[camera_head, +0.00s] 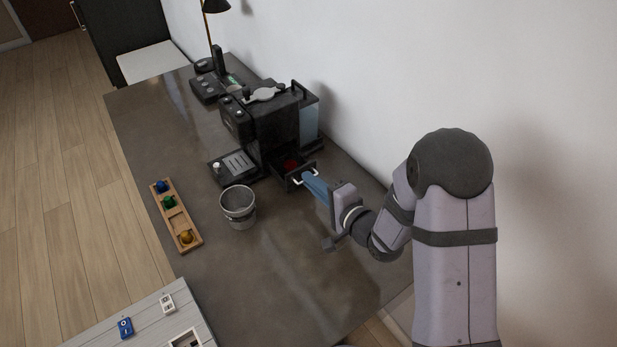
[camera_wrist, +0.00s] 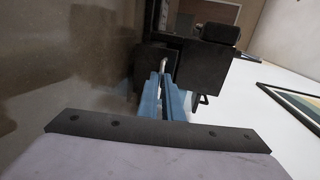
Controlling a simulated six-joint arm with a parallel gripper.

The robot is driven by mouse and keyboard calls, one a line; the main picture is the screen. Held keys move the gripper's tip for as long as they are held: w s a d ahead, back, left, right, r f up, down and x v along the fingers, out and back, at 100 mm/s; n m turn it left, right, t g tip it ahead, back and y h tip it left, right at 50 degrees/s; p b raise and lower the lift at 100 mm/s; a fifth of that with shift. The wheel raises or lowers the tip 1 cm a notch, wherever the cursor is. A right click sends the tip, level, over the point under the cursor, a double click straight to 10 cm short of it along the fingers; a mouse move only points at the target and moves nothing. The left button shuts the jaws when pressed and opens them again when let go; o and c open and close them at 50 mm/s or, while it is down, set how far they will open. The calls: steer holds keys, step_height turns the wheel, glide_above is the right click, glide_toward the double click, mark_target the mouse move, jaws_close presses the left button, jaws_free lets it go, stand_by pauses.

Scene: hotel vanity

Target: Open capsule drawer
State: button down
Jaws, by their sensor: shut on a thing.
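A black coffee machine (camera_head: 262,122) stands against the wall side of the counter. Its capsule drawer (camera_head: 286,179), low on the side towards my arm, is pulled out some way, and something dark red (camera_head: 290,165) shows inside it. The drawer has a pale bar handle (camera_head: 303,178). My gripper (camera_head: 308,184), with blue fingers, is at this handle and shut on it. In the wrist view the blue fingers (camera_wrist: 165,82) are close together around the handle (camera_wrist: 163,64), with the dark machine body beyond. The wrist view does not show the drawer's inside.
A metal bin (camera_head: 238,206) stands in front of the machine. A wooden tray (camera_head: 177,215) holds coloured capsules to its left. A lamp (camera_head: 212,20) and a dark device (camera_head: 207,80) are behind. The counter front of my gripper is clear.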

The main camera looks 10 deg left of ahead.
steer(key=c, duration=1.9)
jaws_free()
steer(key=shift+c, duration=0.2)
steer(key=shift+d, duration=0.1)
steer(key=shift+v, duration=3.6)
